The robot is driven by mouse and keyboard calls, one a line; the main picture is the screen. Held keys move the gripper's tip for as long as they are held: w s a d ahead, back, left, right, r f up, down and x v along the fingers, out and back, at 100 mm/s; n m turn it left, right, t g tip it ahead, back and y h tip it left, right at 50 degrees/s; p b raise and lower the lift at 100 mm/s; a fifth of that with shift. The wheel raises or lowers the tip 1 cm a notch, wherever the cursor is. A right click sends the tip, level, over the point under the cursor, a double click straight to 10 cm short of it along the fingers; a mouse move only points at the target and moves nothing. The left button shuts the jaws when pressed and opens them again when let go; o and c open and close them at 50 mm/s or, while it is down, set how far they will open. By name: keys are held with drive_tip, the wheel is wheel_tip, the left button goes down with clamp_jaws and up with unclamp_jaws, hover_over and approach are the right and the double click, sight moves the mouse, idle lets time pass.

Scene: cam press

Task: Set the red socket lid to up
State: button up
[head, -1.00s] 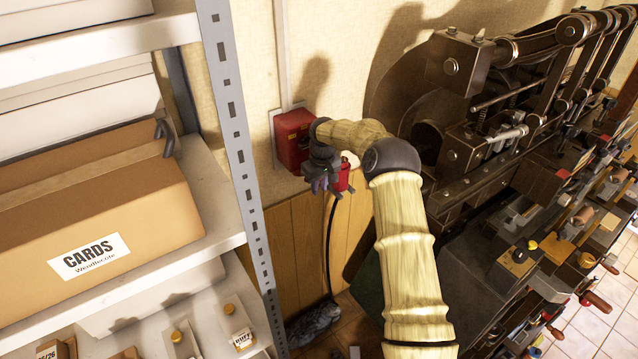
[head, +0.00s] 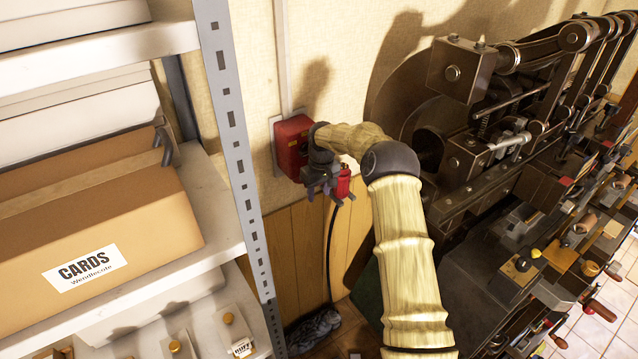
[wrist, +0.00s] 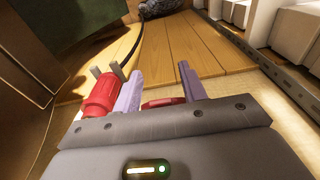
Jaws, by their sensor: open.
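The red socket box (head: 292,148) is fixed to the wall beside the shelf post. My gripper (head: 325,188) is open, pointing down just in front of the box's lower right. In the wrist view, my gripper (wrist: 160,88) has its two purple fingers apart, with a thin red edge (wrist: 163,102) low between them. That edge may be the socket lid, but I cannot tell for sure. A red plug-like part (wrist: 100,95) with two prongs lies just left of the left finger; it also shows in the head view (head: 343,184). My arm hides part of the box, and the lid's position is unclear.
The metal shelf post (head: 235,150) stands close left of the box, with a CARDS carton (head: 110,225) on the shelf. A large dark press (head: 480,140) stands to the right. A black cable (head: 329,245) hangs below along the wood panelling.

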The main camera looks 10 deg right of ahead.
wheel_tip(320, 180, up, 17)
drive_tip(key=s+b, duration=0.1)
drive_tip(key=b, duration=0.3)
drive_tip(key=shift+s+d, duration=0.2)
drive_tip(key=shift+d, duration=0.15)
drive_tip(key=shift+r, duration=0.1)
